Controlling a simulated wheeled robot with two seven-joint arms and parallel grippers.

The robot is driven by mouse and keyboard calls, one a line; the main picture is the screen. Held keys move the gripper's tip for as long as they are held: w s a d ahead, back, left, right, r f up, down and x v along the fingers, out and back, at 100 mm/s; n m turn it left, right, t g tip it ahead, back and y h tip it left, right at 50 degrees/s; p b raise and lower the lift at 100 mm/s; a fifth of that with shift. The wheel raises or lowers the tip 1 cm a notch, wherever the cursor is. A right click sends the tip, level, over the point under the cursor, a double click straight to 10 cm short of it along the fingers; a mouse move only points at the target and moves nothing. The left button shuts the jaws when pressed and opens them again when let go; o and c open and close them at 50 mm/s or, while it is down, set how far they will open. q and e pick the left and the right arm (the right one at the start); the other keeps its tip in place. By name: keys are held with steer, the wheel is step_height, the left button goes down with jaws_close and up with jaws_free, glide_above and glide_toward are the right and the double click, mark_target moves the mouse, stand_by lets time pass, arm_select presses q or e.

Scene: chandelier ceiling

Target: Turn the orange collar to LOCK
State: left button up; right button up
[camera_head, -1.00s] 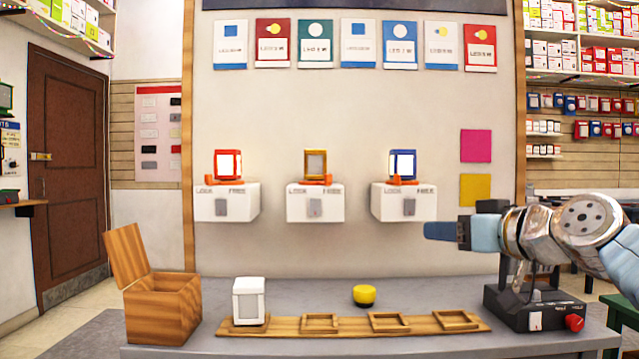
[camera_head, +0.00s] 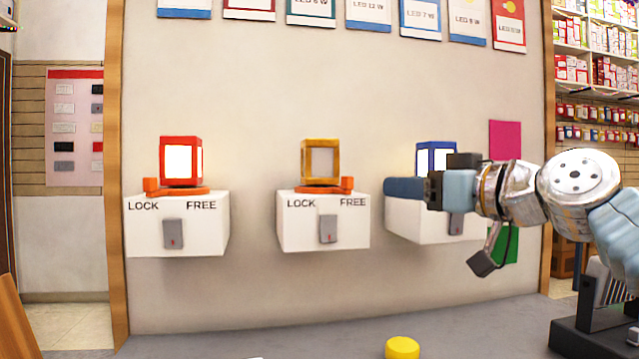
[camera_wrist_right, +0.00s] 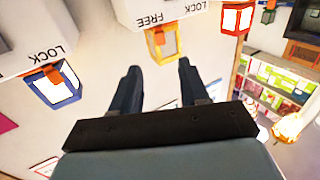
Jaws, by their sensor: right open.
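Three white boxes carry lamps on orange collars. The middle box (camera_head: 325,235) holds a yellow-framed lamp (camera_head: 321,160); the tab of its orange collar (camera_head: 346,185) points right, on the FREE side. The collar tab (camera_head: 151,186) under the red lamp (camera_head: 181,160) sits on the LOCK side. My right gripper (camera_head: 405,189) is in front of the right box (camera_head: 410,222), hiding the collar under the blue lamp (camera_head: 436,156). In the right wrist view the gripper (camera_wrist_right: 158,66) is open and empty, with the yellow lamp (camera_wrist_right: 167,46) beyond and between its fingers. My left gripper is out of view.
A yellow round object (camera_head: 402,348) is on the grey table (camera_head: 300,343) below. Grey switches show on the box fronts, such as this one (camera_head: 328,229). The wall in front of the middle box looks clear. Posters hang above the lamps.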

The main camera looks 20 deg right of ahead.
mark_target(351, 183)
steer(key=w+a+p, duration=0.1)
steer(key=w, duration=0.3)
steer(key=w+a+p, duration=0.1)
steer(key=w, duration=0.4)
steer(key=w+a+p, duration=0.1)
steer(key=w, duration=0.4)
jaws_close()
